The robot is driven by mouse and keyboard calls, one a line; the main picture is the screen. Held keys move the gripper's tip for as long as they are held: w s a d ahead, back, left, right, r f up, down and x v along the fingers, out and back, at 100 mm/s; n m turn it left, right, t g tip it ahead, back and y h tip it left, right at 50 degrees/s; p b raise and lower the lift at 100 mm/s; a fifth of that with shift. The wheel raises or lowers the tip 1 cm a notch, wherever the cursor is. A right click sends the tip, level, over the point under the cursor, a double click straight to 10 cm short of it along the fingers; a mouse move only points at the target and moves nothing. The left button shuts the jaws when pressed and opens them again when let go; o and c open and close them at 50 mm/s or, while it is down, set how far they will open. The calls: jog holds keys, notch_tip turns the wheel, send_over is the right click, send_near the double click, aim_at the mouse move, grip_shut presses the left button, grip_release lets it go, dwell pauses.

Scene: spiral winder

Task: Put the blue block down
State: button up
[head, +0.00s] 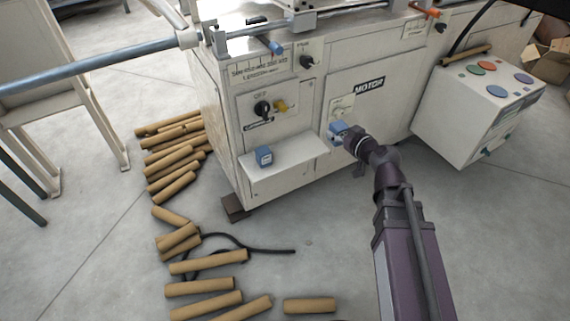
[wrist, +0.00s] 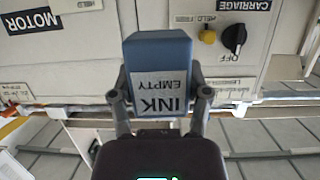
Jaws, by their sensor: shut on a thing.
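My gripper (head: 347,139) is shut on a blue block (head: 337,129), in front of the machine's white front, just right of the small shelf (head: 296,150). In the wrist view the blue block (wrist: 158,50) sits between both fingers of the gripper (wrist: 160,100). Its white label reads "INK EMPTY" and appears upside down there. A second blue block (head: 264,155) with a pale label stands on the left part of the shelf, apart from my gripper. Whether the held block touches anything behind it cannot be told.
The shelf's right part is bare. Above it are a black knob (head: 262,108) and a yellow knob (head: 281,106). A control box (head: 480,110) with coloured buttons juts out at right. Several cardboard tubes (head: 208,261) and a black cable lie on the floor at left.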

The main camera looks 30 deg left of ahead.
notch_tip(320, 180, down, 9)
jog(key=s+b, duration=0.2)
jog(key=b, duration=0.5)
jog(key=shift+s+d+n+g+b, duration=0.2)
jog(key=shift+n+g+b, duration=0.1)
jog(key=shift+g, duration=0.1)
jog(key=shift+a+r, duration=0.1)
jog(key=b, duration=0.2)
send_over(303, 147)
jog(key=shift+f, duration=0.75)
jog(key=shift+f+b, duration=1.5)
jog(key=shift+f, duration=0.25)
jog(key=shift+f, duration=0.15)
jog(key=o, duration=1.2)
